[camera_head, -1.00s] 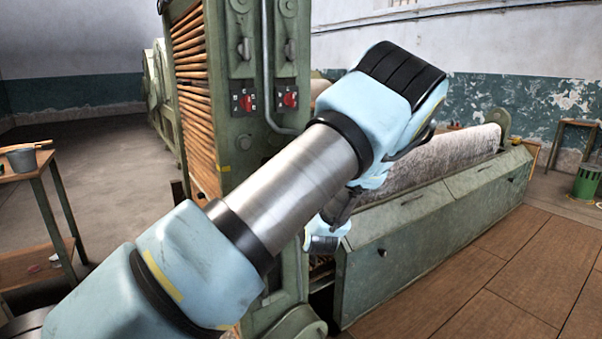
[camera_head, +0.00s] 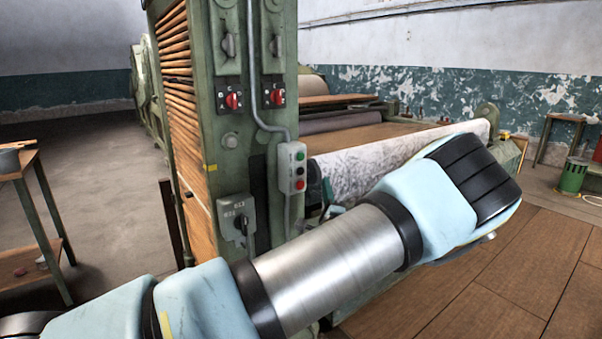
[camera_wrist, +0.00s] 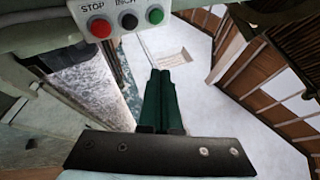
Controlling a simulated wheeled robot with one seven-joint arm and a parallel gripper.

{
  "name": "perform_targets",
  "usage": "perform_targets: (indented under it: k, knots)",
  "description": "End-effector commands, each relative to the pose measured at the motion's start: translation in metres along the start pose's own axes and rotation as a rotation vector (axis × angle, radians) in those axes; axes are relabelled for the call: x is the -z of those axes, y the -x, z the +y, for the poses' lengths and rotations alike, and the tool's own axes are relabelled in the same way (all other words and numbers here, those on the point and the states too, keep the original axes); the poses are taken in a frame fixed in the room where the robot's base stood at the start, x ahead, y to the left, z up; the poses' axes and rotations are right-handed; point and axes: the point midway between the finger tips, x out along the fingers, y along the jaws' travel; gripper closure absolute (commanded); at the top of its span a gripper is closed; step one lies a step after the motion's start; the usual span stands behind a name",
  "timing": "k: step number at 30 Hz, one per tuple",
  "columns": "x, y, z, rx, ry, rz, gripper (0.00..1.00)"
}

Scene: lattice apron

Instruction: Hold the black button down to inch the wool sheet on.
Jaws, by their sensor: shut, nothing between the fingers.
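The black button (camera_wrist: 128,21), under the label INCH, sits on a grey control box between a red STOP button (camera_wrist: 100,28) and a green button (camera_wrist: 155,15). The box (camera_head: 291,168) is on the green machine post in the head view, with the black button (camera_head: 299,170) in its middle. My gripper (camera_wrist: 160,74) is shut and empty, its dark green fingers together. In the wrist view its tips appear below the buttons, apart from them. The pale wool sheet (camera_head: 385,160) lies along the machine; a mottled grey-white strip (camera_wrist: 95,88) shows at left in the wrist view.
A grey switch box (camera_head: 236,218) and two red rotary switches (camera_head: 232,101) are on the same post. A small table (camera_head: 35,200) stands at left. A green bin (camera_head: 572,177) stands far right. The wooden floor (camera_head: 500,270) at right is clear.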

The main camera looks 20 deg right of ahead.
Motion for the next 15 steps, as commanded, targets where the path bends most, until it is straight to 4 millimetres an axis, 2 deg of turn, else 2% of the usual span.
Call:
perform_targets:
  k: [15]
  knots:
    - [-0.029, -0.051, 0.031, -0.002, 0.000, -0.003, 1.00]
